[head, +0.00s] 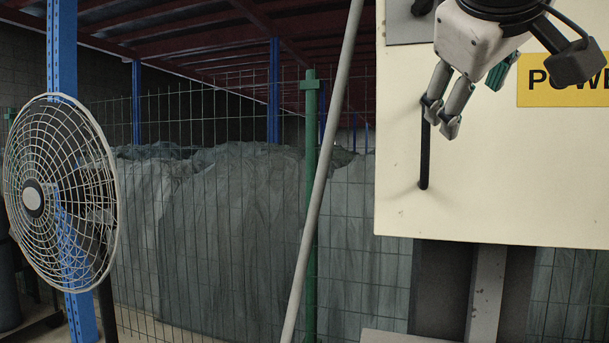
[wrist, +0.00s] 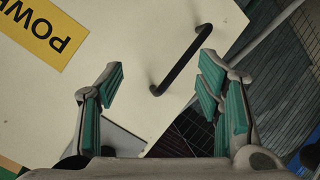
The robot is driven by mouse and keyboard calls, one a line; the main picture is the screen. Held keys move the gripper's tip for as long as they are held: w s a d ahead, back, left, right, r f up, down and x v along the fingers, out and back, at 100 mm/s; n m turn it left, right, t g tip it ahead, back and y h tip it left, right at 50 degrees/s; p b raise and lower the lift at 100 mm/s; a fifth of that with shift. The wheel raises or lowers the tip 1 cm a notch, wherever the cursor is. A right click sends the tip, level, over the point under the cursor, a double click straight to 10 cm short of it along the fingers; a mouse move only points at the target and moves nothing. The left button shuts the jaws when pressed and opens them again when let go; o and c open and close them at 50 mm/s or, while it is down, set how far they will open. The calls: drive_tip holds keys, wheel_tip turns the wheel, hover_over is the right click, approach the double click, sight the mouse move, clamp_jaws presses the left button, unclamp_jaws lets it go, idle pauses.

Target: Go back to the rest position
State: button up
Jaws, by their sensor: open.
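My gripper (head: 465,103) is at the upper right of the head view, in front of a cream panel (head: 500,190). In the wrist view my gripper (wrist: 161,78) shows its green-padded fingers spread wide with nothing between the pads. A black bar handle (head: 424,160) stands upright on the panel, just below and left of the fingers. In the wrist view the handle (wrist: 180,65) lies slanted beyond the fingertips, in the gap between them. I cannot tell from the head view whether a finger touches it; its upper end is hidden by a finger.
A yellow sign (head: 565,85) reading "POWE" is on the panel, right of my gripper. A round fan (head: 60,190) stands at the left. A slanted grey pole (head: 325,150) and a wire fence (head: 215,220) are left of the panel, with grey covered heaps behind the fence.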

drive_tip(key=s+d+f+m+g+y, duration=0.1)
drive_tip(key=s+f+g, duration=0.25)
drive_tip(key=f, duration=0.75)
drive_tip(key=s+d+f+m+g+y, duration=0.1)
drive_tip(key=s+d+f+g, duration=0.3)
drive_tip(key=f, duration=0.8)
drive_tip(key=s+a+f+m+g+y, duration=0.1)
drive_tip(key=s+a+f+g+y, duration=0.1)
drive_tip(key=s+f, duration=0.45)
drive_tip(key=s+a+f+m+g+y, duration=0.1)
drive_tip(key=s+a+f, duration=0.2)
drive_tip(key=s+f, duration=0.4)
wheel_tip(320, 180, up, 13)
drive_tip(key=t+p, duration=0.2)
drive_tip(key=p, duration=1.1)
drive_tip(key=shift+w+r, duration=0.2)
drive_tip(key=shift+w, duration=0.15)
drive_tip(key=shift+d+t, duration=0.1)
drive_tip(key=shift+t, duration=0.15)
drive_tip(key=shift+c, duration=0.6)
